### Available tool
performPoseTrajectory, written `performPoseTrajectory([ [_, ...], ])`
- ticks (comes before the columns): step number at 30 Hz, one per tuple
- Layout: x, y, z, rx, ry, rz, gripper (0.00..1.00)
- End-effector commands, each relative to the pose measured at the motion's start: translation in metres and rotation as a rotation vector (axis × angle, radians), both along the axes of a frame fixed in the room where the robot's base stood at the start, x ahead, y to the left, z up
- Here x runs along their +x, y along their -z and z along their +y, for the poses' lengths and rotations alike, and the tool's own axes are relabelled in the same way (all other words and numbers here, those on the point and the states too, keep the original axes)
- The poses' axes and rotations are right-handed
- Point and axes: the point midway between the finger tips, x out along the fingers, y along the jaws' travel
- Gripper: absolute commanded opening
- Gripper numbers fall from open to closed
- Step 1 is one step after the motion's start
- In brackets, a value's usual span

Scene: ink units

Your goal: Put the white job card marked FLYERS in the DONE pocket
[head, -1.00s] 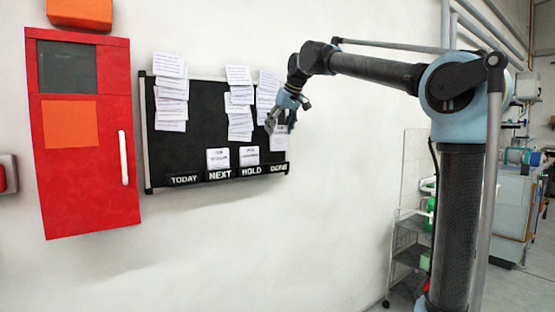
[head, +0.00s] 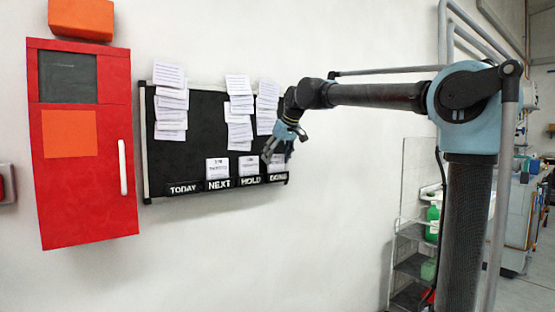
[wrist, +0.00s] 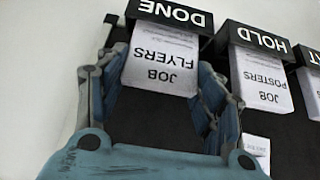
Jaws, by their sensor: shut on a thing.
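The white card marked JOB FLYERS (wrist: 161,62) hangs between the fingers of my gripper (wrist: 162,72) in the wrist view, where the lettering appears upside down. My gripper is shut on the card's sides. The card's far edge meets the black DONE pocket (wrist: 170,13) and seems to be behind its front lip. In the head view my gripper (head: 277,152) is at the board's lower right, and the card (head: 277,168) shows just above the DONE pocket (head: 278,177). The gripper partly covers the card there.
The HOLD pocket (wrist: 257,38) beside it holds a JOB POSTERS card (wrist: 261,80). The NEXT pocket (head: 219,184) holds another card, and the TODAY pocket (head: 184,188) looks empty. Paper sheets (head: 238,112) hang on the black board (head: 205,125). A red cabinet (head: 85,190) stands left.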

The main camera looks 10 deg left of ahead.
Motion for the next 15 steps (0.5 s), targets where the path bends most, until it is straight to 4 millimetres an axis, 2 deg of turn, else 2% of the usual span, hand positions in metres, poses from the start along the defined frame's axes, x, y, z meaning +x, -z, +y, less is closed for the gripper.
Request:
performPoseTrajectory([
  [1, 0.0001, 0.0013, -0.0001, 0.0, 0.0, 0.0, 0.38],
  [2, 0.0001, 0.0011, -0.0001, 0.0, 0.0, 0.0, 0.69],
  [3, 0.0002, 0.0009, -0.0001, 0.0, 0.0, 0.0, 0.78],
  [4, 0.0002, 0.0009, -0.0001, 0.0, 0.0, 0.0, 0.82],
  [15, 0.0005, 0.0002, -0.0006, 0.0, 0.001, 0.0, 0.82],
])
